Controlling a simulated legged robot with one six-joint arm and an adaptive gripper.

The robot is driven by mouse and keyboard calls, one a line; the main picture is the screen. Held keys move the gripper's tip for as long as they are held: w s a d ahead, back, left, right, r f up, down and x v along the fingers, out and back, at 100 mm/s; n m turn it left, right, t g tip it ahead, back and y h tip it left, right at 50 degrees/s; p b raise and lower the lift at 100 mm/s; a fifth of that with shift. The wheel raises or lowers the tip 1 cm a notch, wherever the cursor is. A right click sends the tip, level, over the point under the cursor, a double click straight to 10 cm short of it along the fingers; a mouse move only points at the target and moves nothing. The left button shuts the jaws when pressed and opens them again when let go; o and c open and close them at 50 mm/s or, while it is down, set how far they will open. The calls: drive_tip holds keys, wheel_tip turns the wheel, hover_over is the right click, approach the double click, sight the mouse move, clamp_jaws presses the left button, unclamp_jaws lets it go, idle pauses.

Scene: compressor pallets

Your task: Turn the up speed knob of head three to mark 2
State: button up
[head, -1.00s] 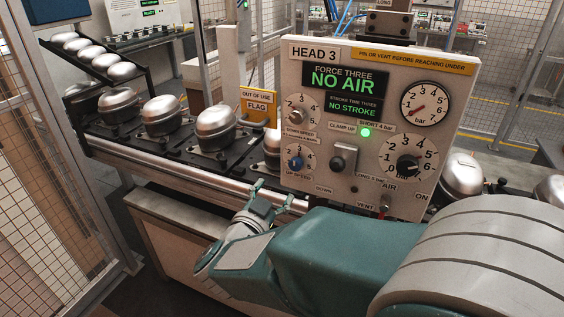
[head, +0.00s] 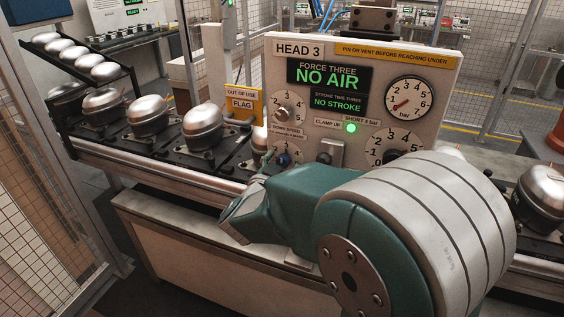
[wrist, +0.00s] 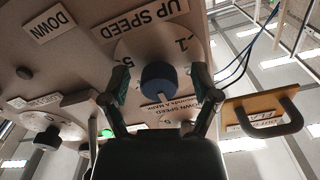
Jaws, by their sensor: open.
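The blue up speed knob (head: 283,158) is low on the left of the HEAD 3 panel (head: 315,50), partly hidden by my arm. In the wrist view the knob (wrist: 160,82) sits on a pale dial under the UP SPEED label (wrist: 143,20), with the picture turned over. My gripper (wrist: 159,72) is open, one finger on each side of the knob with gaps between. I cannot read which mark the knob points to. In the head view my gripper (head: 266,162) is small and partly hidden beside the knob.
The down speed knob (head: 284,113) is just above. A grey clamp switch (head: 328,154) is to the right. A yellow OUT OF USE flag (head: 243,103) hangs left of the panel and shows in the wrist view (wrist: 262,110). Silver compressors (head: 147,115) stand on the line at left.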

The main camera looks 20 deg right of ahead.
drive_tip(key=shift+c, duration=0.3)
clamp_jaws()
drive_tip(key=shift+r+n, duration=0.1)
drive_tip(key=shift+n, duration=0.3)
drive_tip(key=n, duration=0.5)
drive_tip(key=shift+r+n, duration=0.1)
drive_tip(key=shift+n, duration=0.2)
drive_tip(key=n, duration=0.5)
drive_tip(key=shift+n, duration=0.3)
